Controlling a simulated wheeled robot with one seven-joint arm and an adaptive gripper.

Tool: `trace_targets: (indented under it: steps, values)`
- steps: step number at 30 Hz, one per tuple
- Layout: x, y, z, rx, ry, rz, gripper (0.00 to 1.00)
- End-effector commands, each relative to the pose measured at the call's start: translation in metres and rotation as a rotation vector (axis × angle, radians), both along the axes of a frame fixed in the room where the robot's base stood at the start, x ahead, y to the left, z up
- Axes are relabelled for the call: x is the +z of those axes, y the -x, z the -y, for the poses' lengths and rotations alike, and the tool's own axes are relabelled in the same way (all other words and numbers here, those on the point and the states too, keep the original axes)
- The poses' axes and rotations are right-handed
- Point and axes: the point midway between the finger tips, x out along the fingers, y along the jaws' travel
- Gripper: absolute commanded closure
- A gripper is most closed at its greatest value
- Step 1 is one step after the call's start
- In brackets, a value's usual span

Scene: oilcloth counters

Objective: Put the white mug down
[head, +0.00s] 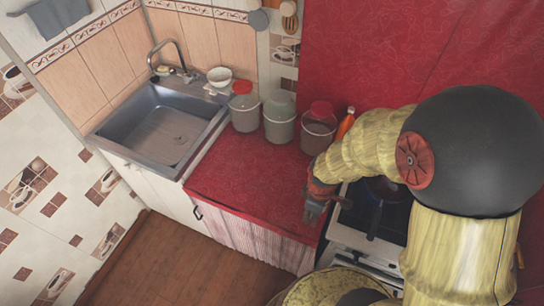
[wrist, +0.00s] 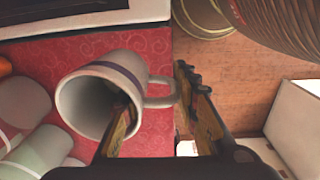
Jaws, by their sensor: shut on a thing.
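The white mug (wrist: 100,97) with a dark band shows in the wrist view, its open mouth toward the lower left and its handle to the right. My gripper (wrist: 160,112) is shut on the mug's handle side: one finger reaches into the mouth, the other is outside, beyond the handle. In the head view my gripper (head: 316,204) is at the front edge of the red counter (head: 235,180), beside the stove; the mug cannot be made out there. Red cloth is behind the mug in the wrist view. I cannot tell whether the mug touches it.
Three lidded canisters (head: 279,120) stand along the back of the counter, with an orange bottle (head: 346,122) to their right. The sink (head: 165,125) is left, a white bowl (head: 219,75) behind it. The stove (head: 350,238) with a pan (head: 383,188) is right. The middle counter is clear.

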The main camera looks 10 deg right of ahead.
Motion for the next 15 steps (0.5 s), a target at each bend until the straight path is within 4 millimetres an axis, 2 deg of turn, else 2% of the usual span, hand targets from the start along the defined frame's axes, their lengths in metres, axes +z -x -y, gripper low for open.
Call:
trace_targets:
  steps: [5, 15]
  values:
    - [-0.006, -0.011, -0.004, 0.036, 0.001, 0.0, 1.0]
    - [-0.04, -0.081, -0.027, 0.037, 0.001, 0.0, 1.0]
